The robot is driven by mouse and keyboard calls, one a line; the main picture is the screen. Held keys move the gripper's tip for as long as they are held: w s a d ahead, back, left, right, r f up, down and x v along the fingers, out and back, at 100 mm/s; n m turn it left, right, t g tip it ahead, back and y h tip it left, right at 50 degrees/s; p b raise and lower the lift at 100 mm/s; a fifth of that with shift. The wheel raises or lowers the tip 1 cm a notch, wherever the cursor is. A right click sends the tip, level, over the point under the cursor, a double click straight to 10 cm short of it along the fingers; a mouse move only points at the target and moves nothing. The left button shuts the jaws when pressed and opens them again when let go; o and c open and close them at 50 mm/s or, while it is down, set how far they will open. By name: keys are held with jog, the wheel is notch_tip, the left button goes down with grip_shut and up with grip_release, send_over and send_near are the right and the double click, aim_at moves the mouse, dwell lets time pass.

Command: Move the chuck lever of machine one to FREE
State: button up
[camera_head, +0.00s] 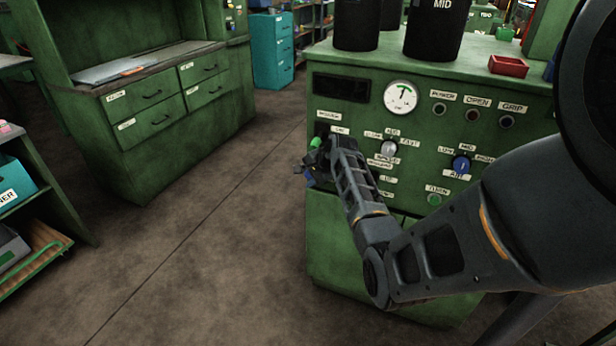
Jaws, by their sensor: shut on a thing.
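A green machine (340,245) stands right of centre, with a control panel on its front. My gripper (312,168) is at the left edge of this panel, shut on a small part with a bright green tip, which I take to be the chuck lever (315,143). The green tip shows just above my fingers; the rest of the lever is hidden behind the gripper. Small labels sit near it, too small to read surely. I cannot tell which label the lever points to.
The panel also has a round gauge (400,97), a grey knob (388,148), a blue knob (461,164) and several buttons. Black cylinders (437,30) and a red tray (508,66) stand on top. A green drawer cabinet (150,110) is at the left; the floor between is clear.

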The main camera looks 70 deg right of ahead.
grip_shut()
jog(key=shift+f, duration=0.1)
notch_tip(320, 180, down, 9)
jog(key=n+t+h+b, duration=0.1)
jog(key=n+h+b, duration=0.3)
jog(key=h+b, duration=0.6)
jog(key=d+b, duration=0.1)
jog(key=b, duration=0.8)
jog(key=shift+r, duration=0.2)
jog(key=shift+n+b, duration=0.3)
